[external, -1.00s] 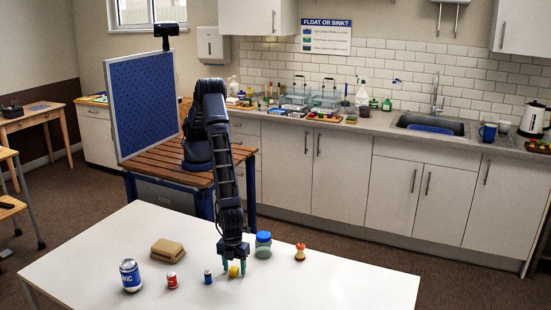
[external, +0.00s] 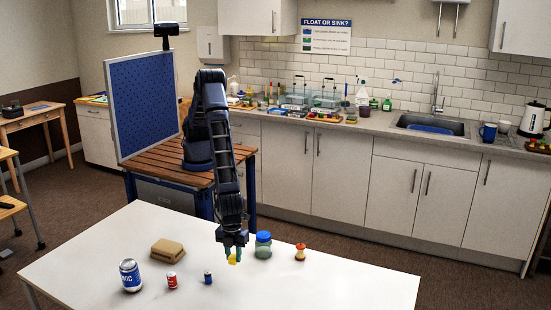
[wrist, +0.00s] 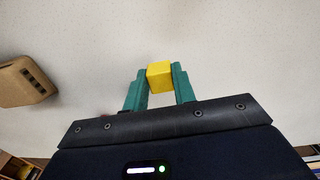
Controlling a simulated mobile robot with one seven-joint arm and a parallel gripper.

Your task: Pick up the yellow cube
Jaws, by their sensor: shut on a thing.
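The yellow cube (external: 232,259) is between the green fingers of my gripper (external: 233,254), above the white table in the external view. In the wrist view the yellow cube (wrist: 160,76) shows between the two fingertips (wrist: 160,78), with a finger against each side. My gripper is shut on it. The cube looks tilted in the external view. Part of it is hidden by the fingers.
The jar is close to my gripper's right.

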